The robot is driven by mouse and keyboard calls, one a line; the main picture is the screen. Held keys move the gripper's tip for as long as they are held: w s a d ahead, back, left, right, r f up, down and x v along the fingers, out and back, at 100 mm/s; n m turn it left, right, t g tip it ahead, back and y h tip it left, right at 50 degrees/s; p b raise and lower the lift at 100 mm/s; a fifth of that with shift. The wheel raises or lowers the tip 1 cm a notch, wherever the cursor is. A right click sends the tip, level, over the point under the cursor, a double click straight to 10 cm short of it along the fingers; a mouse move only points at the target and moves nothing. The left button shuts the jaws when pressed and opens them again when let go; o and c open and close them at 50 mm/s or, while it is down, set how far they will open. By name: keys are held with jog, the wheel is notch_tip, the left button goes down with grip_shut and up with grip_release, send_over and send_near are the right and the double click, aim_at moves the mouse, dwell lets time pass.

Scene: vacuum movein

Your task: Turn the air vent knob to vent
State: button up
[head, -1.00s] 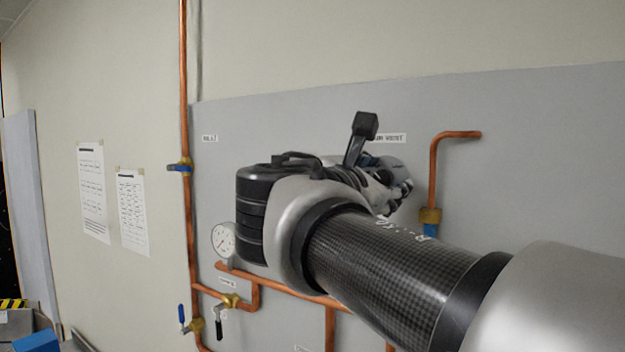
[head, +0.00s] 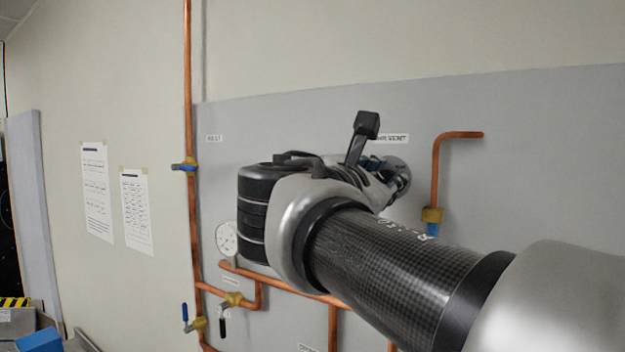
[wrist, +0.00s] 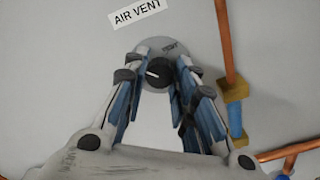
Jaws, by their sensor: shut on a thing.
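The air vent knob (wrist: 159,74) is a round black knob with a white pointer line, on a grey round plate (wrist: 154,50) under the AIR VENT label (wrist: 138,10). The pointer line runs toward the left, tilted slightly up. The plate's small VENT mark is at its upper right, away from the pointer. My gripper (wrist: 163,60) has one finger on each side of the knob and is shut on it. In the head view my gripper (head: 393,182) is at the grey panel, and my wrist hides the knob.
A copper pipe with a brass and blue fitting (head: 432,216) stands just right of my gripper. A pressure gauge (head: 227,238) and valves with blue and black levers (head: 232,300) are at lower left.

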jog(key=shift+m+b, duration=0.3)
jog(key=shift+b, duration=0.05)
jog(key=m+b, duration=0.3)
jog(key=shift+f+m+b, duration=0.15)
jog(key=shift+m+b, duration=0.15)
jog(key=m+b, duration=0.3)
jog(key=m, duration=0.1)
jog(key=shift+m+b, duration=0.3)
jog(key=m+b, duration=0.3)
jog(key=m, duration=0.1)
jog(key=shift+m, duration=0.3)
jog(key=shift+m+b, duration=1.15)
jog(key=shift+m, duration=1.05)
jog(key=o, duration=1.1)
jog(key=shift+v, duration=3.8)
